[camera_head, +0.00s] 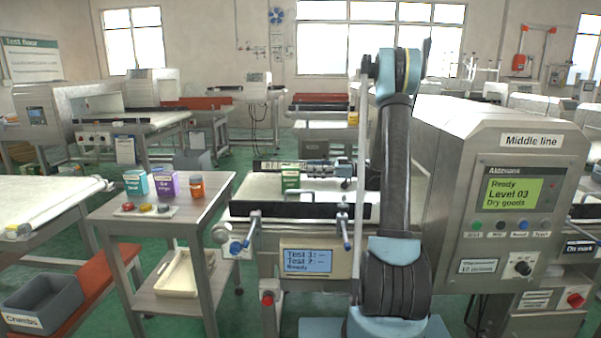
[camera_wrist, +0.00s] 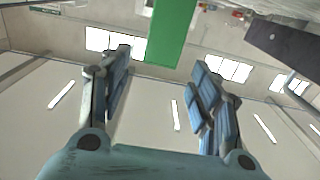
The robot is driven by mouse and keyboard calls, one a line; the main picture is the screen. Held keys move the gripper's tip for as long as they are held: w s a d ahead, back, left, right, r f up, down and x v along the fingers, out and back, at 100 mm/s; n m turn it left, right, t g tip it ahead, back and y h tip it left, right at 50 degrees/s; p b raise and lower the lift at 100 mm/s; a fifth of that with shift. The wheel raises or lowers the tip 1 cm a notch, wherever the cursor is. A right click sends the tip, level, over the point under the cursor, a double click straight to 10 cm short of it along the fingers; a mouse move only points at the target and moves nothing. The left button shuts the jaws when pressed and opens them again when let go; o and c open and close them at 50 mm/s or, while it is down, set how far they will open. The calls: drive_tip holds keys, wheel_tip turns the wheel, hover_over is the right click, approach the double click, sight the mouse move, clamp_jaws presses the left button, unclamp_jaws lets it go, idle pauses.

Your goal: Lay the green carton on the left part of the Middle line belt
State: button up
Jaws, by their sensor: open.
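The green carton (camera_head: 290,180) stands upright on the pale belt (camera_head: 262,188) of the Middle line, left of the detector housing. In the wrist view its plain green side (camera_wrist: 172,38) shows at the top, ahead of the gap between my fingers. My gripper (camera_wrist: 162,60) is open, its fingers spread and nothing held between them. The wrist picture looks upside down.
The detector housing (camera_head: 500,190) reads "Middle line" and stands at the right. A grey bin (camera_head: 45,303) sits lower left.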

drive_tip(key=shift+d, duration=1.55)
drive_tip(key=shift+a+r, duration=0.15)
